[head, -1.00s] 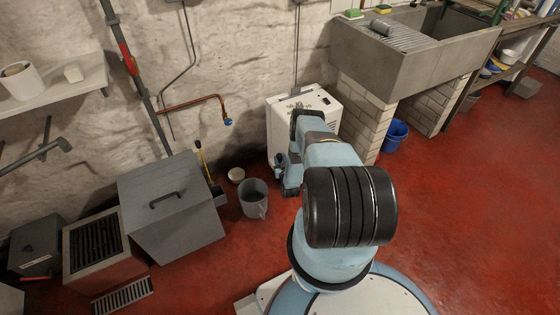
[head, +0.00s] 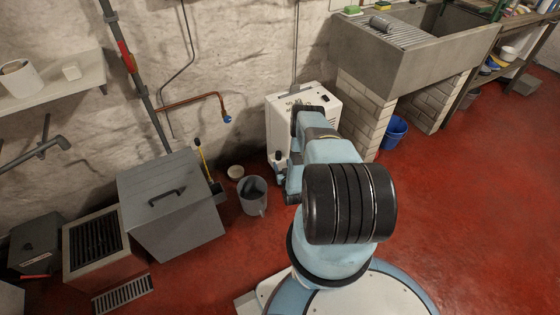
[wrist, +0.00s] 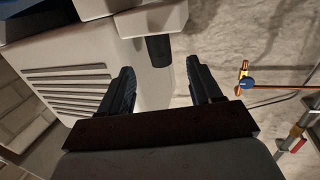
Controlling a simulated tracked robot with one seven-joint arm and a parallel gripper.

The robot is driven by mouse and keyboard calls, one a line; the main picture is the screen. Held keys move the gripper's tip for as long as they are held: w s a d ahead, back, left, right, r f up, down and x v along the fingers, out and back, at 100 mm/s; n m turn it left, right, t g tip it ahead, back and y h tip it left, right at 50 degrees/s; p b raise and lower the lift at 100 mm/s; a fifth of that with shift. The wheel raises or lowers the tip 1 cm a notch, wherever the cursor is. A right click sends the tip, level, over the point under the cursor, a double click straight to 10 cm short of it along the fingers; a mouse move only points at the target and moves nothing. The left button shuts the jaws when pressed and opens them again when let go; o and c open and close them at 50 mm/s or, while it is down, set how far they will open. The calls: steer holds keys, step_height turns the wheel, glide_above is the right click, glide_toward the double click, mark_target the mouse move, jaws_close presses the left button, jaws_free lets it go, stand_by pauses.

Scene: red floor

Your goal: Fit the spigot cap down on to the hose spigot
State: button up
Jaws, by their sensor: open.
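In the wrist view a dark, short cylinder (wrist: 160,50) projects from the white machine, beyond and between my finger tips. It looks like the hose spigot; I cannot tell whether a cap is on it. My gripper (wrist: 160,76) is open, one finger on either side of the gap, with nothing seen between the pads. The fingers appear short of the cylinder and not touching it. I cannot make out a separate spigot cap.
A copper pipe with a blue tap (head: 227,119) runs along the wall. A grey lidded box (head: 170,215) is further left. Brick sink supports stand right of the machine.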

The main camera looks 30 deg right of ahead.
steer(key=v, duration=0.8)
stand_by(0.4)
